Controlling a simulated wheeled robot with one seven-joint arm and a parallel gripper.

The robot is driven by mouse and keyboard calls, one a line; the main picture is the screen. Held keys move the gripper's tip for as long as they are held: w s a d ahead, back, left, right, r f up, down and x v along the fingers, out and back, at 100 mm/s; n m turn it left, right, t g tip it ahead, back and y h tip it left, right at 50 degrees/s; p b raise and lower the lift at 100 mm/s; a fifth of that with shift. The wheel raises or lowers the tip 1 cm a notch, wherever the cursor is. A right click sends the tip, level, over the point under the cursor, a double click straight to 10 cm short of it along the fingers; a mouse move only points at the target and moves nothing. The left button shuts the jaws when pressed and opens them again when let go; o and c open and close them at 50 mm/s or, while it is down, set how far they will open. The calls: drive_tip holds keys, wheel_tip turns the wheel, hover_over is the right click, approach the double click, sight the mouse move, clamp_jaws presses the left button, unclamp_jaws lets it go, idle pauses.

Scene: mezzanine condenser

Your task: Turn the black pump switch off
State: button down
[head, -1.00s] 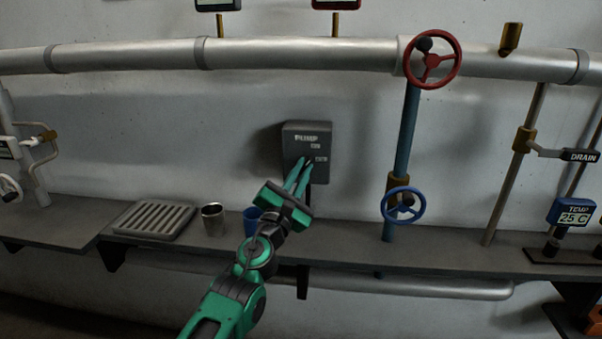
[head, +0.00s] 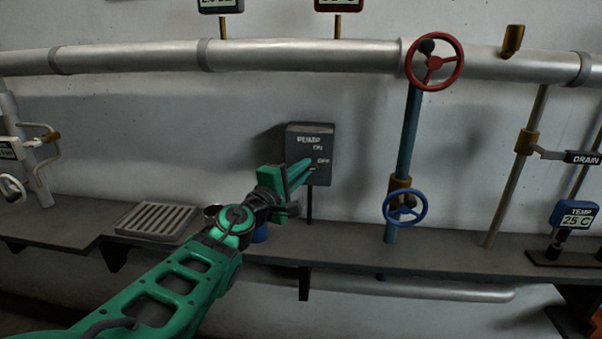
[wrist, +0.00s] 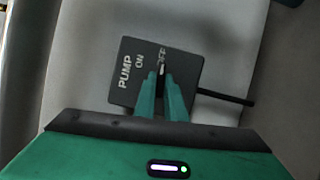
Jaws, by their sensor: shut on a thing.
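In the wrist view, the box (wrist: 127,92) appears turned sideways, and the tips of my gripper (wrist: 162,76) are close together beside the OFF label.
A red handwheel (head: 435,62) and a blue handwheel (head: 405,208) stand right of the box.

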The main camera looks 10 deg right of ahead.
drive_tip(key=shift+f+m, duration=0.15)
drive_tip(key=shift+m, duration=0.45)
drive_tip(key=shift+g, duration=0.3)
drive_tip(key=c, duration=1.8)
unclamp_jaws()
drive_tip(key=shift+s+a, duration=0.1)
drive_tip(key=v, duration=1)
drive_tip(key=shift+s+a, duration=0.15)
drive_tip(key=shift+s, duration=0.05)
